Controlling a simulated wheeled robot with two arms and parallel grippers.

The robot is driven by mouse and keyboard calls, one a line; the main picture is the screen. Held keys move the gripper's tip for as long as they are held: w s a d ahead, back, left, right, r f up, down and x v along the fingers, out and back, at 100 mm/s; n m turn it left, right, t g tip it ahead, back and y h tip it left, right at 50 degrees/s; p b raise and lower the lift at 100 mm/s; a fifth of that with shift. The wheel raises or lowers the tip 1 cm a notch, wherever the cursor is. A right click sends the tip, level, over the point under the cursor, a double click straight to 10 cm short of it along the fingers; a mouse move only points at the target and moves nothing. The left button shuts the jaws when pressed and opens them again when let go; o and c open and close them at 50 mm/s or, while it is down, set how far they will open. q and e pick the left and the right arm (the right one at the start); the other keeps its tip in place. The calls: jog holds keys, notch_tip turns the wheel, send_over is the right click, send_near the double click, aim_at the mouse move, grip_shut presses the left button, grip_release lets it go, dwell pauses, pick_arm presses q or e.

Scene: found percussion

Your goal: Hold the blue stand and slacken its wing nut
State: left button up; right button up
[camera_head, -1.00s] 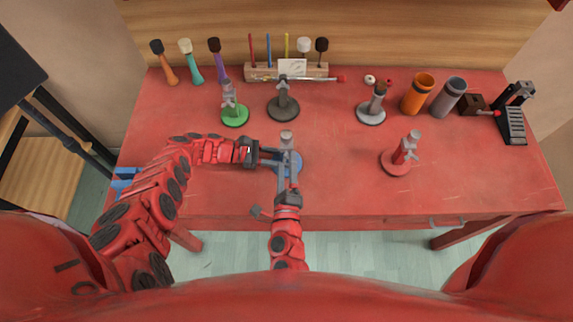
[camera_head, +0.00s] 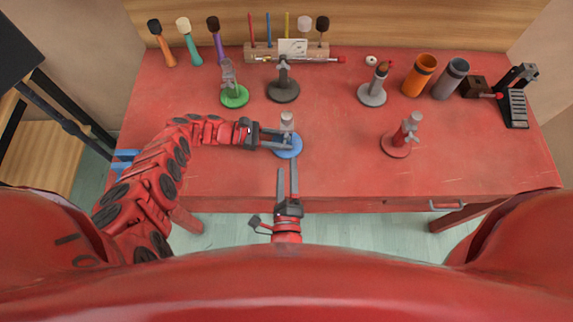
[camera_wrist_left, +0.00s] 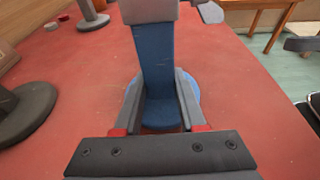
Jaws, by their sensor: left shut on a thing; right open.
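The blue stand (camera_head: 289,150) is upright near the table's front edge, left of centre, with a grey top. My left gripper (camera_head: 284,141) comes in from the left and is shut on its post. In the left wrist view the blue post (camera_wrist_left: 157,65) rises between my two fingers, with a grey collar at its top. A grey lobe beside the collar, seemingly the wing nut (camera_wrist_left: 209,12), is partly cut off by the frame; how loose it is cannot be told. My right gripper (camera_head: 287,172) is open and empty, in front of the stand and apart from it.
Green (camera_head: 234,97), black (camera_head: 284,92), grey (camera_head: 372,95) and red (camera_head: 396,147) stands are spread over the red table (camera_head: 190,177). Several mallets and a wooden rack (camera_head: 257,51) line the back. Orange (camera_head: 419,77) and grey (camera_head: 450,80) cups stand at right. The middle is clear.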

pick_arm(q)
jog(key=o, duration=1.1)
jog(key=shift+c, duration=0.2)
jog(key=shift+a, duration=0.15)
